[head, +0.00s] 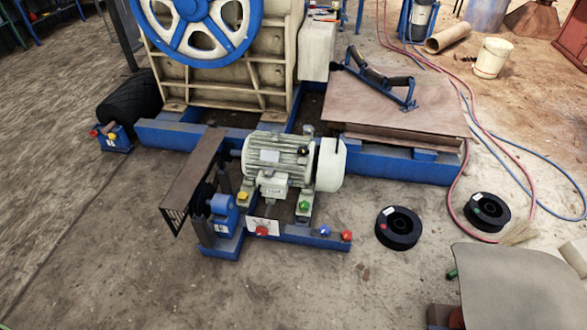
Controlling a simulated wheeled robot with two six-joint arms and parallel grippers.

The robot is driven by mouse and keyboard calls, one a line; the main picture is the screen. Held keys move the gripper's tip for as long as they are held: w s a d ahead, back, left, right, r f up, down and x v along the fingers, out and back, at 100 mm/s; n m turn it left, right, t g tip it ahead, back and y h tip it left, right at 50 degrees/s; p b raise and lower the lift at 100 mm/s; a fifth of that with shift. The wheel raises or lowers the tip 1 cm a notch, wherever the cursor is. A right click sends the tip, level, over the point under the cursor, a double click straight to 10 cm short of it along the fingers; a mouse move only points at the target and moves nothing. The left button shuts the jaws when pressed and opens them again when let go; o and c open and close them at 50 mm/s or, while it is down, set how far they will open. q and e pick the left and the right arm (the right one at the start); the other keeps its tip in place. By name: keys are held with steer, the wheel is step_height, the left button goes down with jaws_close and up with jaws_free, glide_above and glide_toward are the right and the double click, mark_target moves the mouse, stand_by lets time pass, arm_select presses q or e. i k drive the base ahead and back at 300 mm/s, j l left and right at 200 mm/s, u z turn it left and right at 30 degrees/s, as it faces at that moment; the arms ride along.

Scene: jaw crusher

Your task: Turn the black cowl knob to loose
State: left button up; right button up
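The grey-green electric motor (277,162) sits on a blue frame in the middle of the head view. A pale rounded cowl (329,168) covers its right end. A small dark upright mark (338,146) shows near the top of the cowl; it may be the black cowl knob, but it is too small to tell its shape or setting. Neither of my grippers is in view, and nothing touches the motor or cowl.
Coloured knobs, including a red one (262,230) and a green one (304,206), sit around the motor's frame. Two black rings (398,227) (487,211) lie on the floor to the right. A grey-brown panel (525,285) fills the lower right. Floor in front is clear.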

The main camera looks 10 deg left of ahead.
mark_target(303, 150)
steer(key=i+j+z, duration=0.7)
steer(key=i+j, duration=0.15)
steer(key=i+j+z, duration=0.35)
steer(key=j, duration=0.25)
